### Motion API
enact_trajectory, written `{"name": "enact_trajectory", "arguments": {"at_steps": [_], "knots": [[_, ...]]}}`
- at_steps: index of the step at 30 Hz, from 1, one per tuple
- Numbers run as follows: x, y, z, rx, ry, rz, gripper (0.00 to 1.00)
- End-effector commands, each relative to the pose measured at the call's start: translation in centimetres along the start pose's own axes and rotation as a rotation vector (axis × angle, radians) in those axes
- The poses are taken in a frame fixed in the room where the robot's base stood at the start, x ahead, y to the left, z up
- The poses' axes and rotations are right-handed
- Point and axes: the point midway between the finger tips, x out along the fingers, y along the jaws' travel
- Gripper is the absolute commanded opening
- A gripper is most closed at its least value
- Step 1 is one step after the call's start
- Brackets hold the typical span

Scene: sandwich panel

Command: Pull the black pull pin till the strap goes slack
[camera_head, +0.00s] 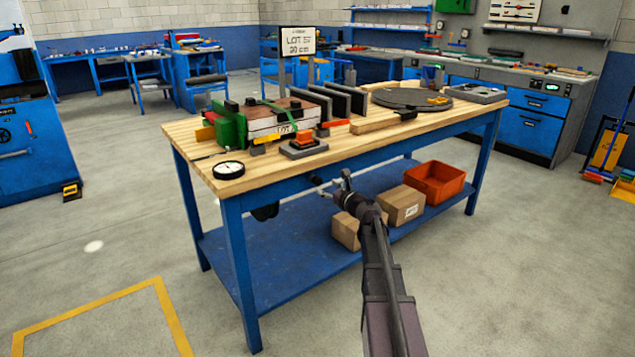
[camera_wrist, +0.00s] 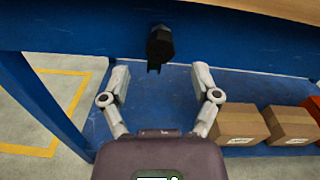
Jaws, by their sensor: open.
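A green strap (camera_head: 276,108) runs over a layered panel block (camera_head: 270,122) on the workbench in the head view. Whether it is taut cannot be told. I cannot clearly make out a black pull pin on the block.
The wooden bench top (camera_head: 190,140) carries a dial gauge (camera_head: 228,170), an orange block on a dark base (camera_head: 303,143), upright dark plates (camera_head: 335,103) and a round dark disc (camera_head: 410,98). Cardboard boxes (camera_head: 400,205) and an orange bin (camera_head: 435,182) sit on the lower shelf.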

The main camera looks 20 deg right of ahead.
Motion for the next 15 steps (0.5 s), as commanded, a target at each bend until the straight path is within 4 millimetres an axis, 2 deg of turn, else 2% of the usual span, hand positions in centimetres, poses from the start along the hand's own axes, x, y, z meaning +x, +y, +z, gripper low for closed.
{"name": "enact_trajectory", "arguments": {"at_steps": [1,6,15], "knots": [[1.1,-0.1,0.0,0.0,0.0,0.001,0.79],[3.4,-0.1,0.0,0.0,0.0,0.001,0.79],[5.4,-0.1,0.0,0.0,0.0,-0.001,0.79]]}}
